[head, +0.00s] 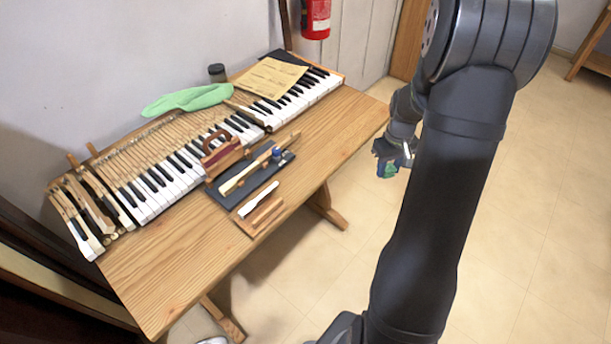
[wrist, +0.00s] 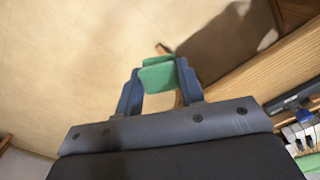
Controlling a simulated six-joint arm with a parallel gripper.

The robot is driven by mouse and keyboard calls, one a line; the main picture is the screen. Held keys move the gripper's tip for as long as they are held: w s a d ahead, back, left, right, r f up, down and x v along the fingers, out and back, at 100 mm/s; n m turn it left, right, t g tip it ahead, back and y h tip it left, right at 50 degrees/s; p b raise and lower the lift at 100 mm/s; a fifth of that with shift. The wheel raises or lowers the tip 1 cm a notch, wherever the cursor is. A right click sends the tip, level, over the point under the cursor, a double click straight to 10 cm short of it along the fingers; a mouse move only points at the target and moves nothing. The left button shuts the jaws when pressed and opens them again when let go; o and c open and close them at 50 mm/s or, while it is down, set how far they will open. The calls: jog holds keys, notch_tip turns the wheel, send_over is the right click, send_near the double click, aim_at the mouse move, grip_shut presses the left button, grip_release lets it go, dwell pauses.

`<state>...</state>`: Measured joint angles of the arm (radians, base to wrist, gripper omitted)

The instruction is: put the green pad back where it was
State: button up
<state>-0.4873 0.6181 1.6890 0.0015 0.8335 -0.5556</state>
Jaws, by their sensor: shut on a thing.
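The green pad (wrist: 158,75) is a small green block between the two fingers of my gripper (wrist: 160,88) in the wrist view. My gripper is shut on it and holds it in the air over the floor. In the head view, my gripper (head: 389,166) is off the right end of the wooden table (head: 330,140), with a little of the green pad (head: 388,171) showing below it. Part of the pad is hidden by the fingers.
A piano keyboard (head: 170,180) lies along the table's back. A dark tray (head: 240,190) with a wooden key and a small blue thing (head: 277,155) lies in front of it. A green cloth (head: 188,99), a paper sheet (head: 270,77) and a dark jar (head: 217,72) are behind. The table's right end is bare.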

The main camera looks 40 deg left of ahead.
jog(key=s+a+r+n, duration=0.4)
jog(key=s+a+n, duration=0.25)
jog(key=a, duration=0.35)
send_over(305, 176)
jog(key=shift+m, duration=0.25)
jog(key=f, duration=0.6)
jog(key=shift+d+f, duration=0.2)
jog(key=shift+d, duration=0.1)
jog(key=shift+a+f, duration=0.3)
jog(key=shift+f, duration=1.85)
jog(key=shift+f, duration=0.2)
jog(key=o, duration=0.9)
notch_tip(305, 176, up, 12)
jog(key=shift+r, duration=0.2)
